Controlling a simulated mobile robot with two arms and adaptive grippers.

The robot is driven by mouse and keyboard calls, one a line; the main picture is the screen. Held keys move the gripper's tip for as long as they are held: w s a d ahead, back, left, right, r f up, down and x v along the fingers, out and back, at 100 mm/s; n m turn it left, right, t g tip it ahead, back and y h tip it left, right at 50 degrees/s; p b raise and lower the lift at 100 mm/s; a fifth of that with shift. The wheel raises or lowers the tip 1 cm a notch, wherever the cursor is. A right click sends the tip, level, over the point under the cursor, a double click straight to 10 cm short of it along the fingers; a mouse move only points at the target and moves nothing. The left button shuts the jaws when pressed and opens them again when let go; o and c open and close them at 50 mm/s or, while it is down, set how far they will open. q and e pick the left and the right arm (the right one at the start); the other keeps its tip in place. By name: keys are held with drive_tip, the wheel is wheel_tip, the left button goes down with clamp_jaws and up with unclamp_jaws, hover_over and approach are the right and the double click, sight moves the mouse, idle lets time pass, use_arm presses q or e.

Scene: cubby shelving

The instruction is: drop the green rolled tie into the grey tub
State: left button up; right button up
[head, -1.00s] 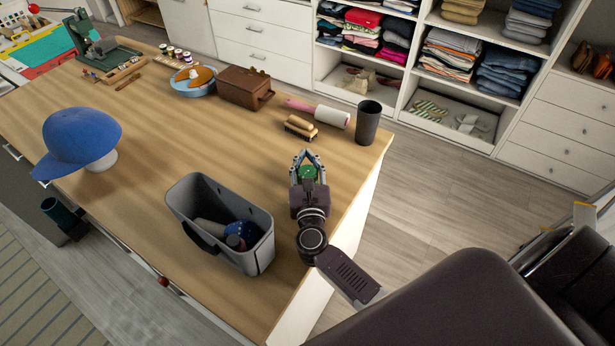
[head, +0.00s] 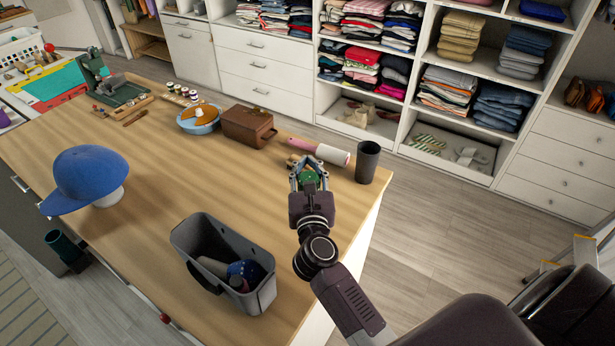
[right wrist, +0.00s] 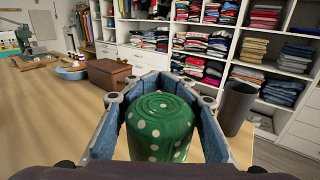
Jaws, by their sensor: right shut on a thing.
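The green rolled tie (right wrist: 160,128) has white dots and sits between the fingers of my right gripper (head: 309,167), which is shut on it. The tie (head: 308,178) is mostly hidden by the fingers in the head view. The right gripper is above the table near its right edge, behind and to the right of the grey tub. The grey tub (head: 190,248) stands open on the table at the front. A blue dotted item (head: 243,270) and other rolled or bottle-like things lie in it. My left gripper does not show.
A blue cap (head: 88,178) on a stand is at the left. The wooden table's middle (head: 175,170) is clear.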

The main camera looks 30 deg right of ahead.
wheel_tip(320, 180, up, 8)
drive_tip(key=p, duration=0.1)
